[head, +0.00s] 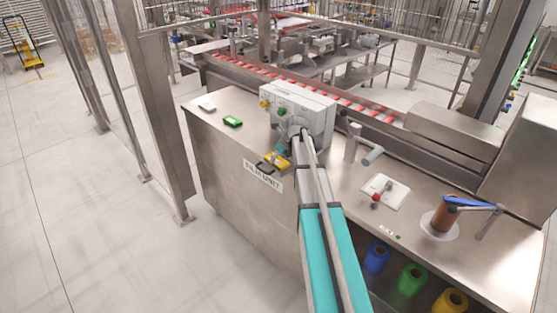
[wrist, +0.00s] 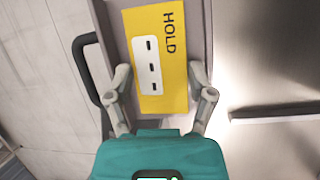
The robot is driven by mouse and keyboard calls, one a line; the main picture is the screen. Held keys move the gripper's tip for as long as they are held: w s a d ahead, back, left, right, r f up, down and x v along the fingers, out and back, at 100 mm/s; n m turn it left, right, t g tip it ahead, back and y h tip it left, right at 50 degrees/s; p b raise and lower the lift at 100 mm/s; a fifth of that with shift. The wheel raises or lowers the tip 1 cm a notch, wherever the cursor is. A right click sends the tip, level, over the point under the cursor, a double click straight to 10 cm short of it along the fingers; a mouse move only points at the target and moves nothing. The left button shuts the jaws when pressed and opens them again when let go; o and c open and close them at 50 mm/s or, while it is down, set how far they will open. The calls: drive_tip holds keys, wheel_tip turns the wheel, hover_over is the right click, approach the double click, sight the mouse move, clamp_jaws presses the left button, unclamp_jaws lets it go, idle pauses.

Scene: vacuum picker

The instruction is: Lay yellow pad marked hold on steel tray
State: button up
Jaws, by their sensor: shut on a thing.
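The yellow pad marked HOLD (wrist: 174,60) has a white panel with dark slots. In the wrist view it sits between the two fingers of my gripper (wrist: 160,88), which is shut on its sides. In the head view the pad (head: 279,161) and my gripper (head: 281,152) are at the counter's front edge. Behind the pad is a grey, drawer-like surface (wrist: 113,20) with raised sides and a black handle (wrist: 84,70) on the left. I cannot tell whether the pad touches it. I cannot clearly make out the steel tray in either view.
The steel counter (head: 225,140) carries a green item (head: 232,121) and a small white block (head: 207,106) at left. A white plate with a red knob (head: 376,197) and a brown roll (head: 446,212) stand at right. A conveyor with red-striped film (head: 300,86) runs behind.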

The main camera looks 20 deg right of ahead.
drive_tip(key=o, duration=1.2)
drive_tip(key=shift+r, duration=0.1)
drive_tip(key=p+v, duration=1.1)
drive_tip(key=v, duration=0.1)
idle(0.6)
